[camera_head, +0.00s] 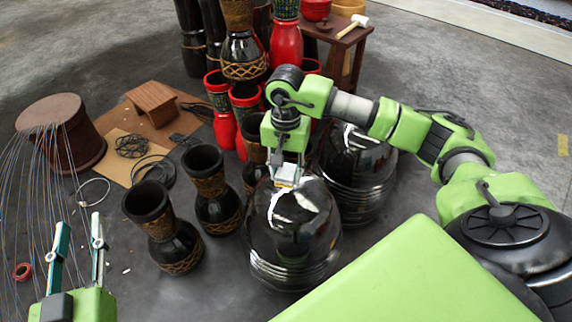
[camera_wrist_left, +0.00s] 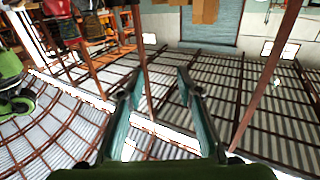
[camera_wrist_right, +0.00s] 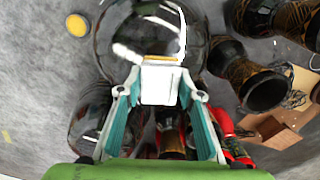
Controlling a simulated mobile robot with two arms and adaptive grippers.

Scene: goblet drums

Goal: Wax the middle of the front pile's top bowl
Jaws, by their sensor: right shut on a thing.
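The front pile of upturned, glossy black bowls (camera_head: 293,255) stands on the floor at the lower middle of the head view. Its domed top bowl (camera_head: 310,225) shows bright white reflections and also fills the top of the right wrist view (camera_wrist_right: 112,42). My right gripper (camera_head: 287,172) points down over it, shut on a white block (camera_wrist_right: 160,84) with a yellowish edge. The block is at the bowl's upper surface; I cannot tell whether they touch. My left gripper (camera_head: 78,228) is open and empty at the lower left, far from the bowls.
A second black pile (camera_head: 355,175) stands just behind the front one. Goblet drums (camera_head: 215,195) stand close on the left, with red drums (camera_head: 285,45) behind. A small round yellow thing (camera_wrist_right: 77,25) lies on the floor. Thin wires (camera_head: 45,190) spread near my left gripper.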

